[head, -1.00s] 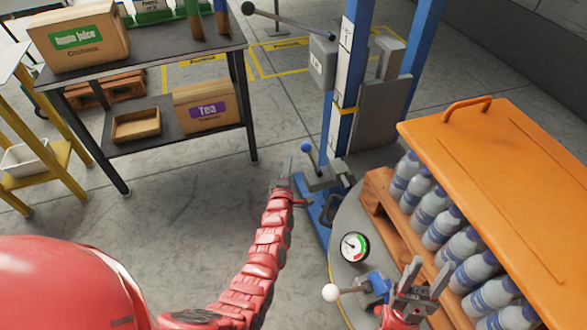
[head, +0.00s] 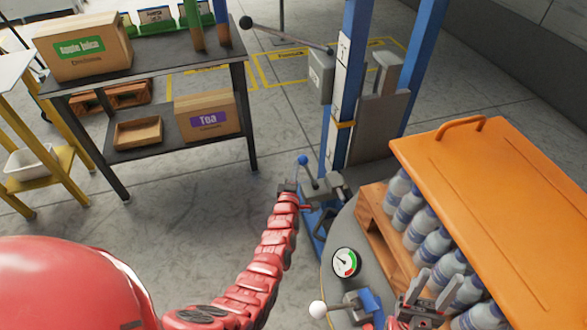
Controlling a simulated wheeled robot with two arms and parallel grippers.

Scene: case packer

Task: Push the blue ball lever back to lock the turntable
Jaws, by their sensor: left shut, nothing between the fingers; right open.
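The blue ball lever (head: 302,160) stands up at the far edge of the round grey turntable (head: 338,232), beside the foot of the blue mast. Its rod leans slightly, with the ball at the upper left. My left gripper (head: 287,186) is shut and empty, just left of the lever's rod and below the ball. I cannot tell whether it touches the rod. My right gripper (head: 434,283) is open and empty, its fingers pointing up in front of the bottles at the lower right.
A white ball lever (head: 318,309) and a dial gauge (head: 346,262) sit at the turntable's near side. A pallet (head: 374,228) carries several bottles under an orange cover (head: 490,190). A dark table (head: 165,95) with boxes stands at the back left. Floor between is clear.

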